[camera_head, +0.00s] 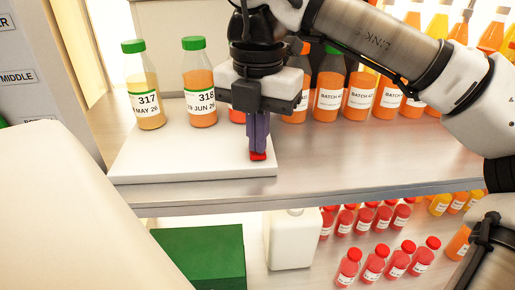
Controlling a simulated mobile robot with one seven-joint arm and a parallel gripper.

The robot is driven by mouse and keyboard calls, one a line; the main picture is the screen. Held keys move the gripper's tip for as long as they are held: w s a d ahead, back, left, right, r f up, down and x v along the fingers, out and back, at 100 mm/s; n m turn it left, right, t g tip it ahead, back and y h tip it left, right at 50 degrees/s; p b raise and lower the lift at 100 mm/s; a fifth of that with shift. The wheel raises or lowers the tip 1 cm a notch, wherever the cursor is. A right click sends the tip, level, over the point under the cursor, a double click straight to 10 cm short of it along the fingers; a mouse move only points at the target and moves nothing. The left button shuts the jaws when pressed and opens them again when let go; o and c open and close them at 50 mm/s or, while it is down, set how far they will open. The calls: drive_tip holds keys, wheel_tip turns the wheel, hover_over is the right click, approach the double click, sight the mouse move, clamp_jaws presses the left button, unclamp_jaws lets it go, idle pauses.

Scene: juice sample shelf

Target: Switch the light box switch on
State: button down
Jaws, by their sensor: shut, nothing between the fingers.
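The light box (170,160) is a flat white slab on the upper metal shelf, left of centre. A small red switch (259,157) shows at its front right corner. My gripper (258,150) points down over this corner with its fingers together, nothing between them. Its fingertips are at the red switch and hide part of it. I cannot tell whether they touch it, or which way the switch is set.
Several orange bottles (329,98) stand behind to the right. Below are a green box (205,255), a white container (292,240) and small red bottles (374,265). The shelf's front right is clear.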

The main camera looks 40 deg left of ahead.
drive_tip(key=shift+f+b, duration=0.3)
drive_tip(key=shift+f, duration=0.15)
wheel_tip(320, 180, up, 7)
drive_tip(key=p, duration=0.6)
drive_tip(key=shift+r, duration=0.1)
idle(0.9)
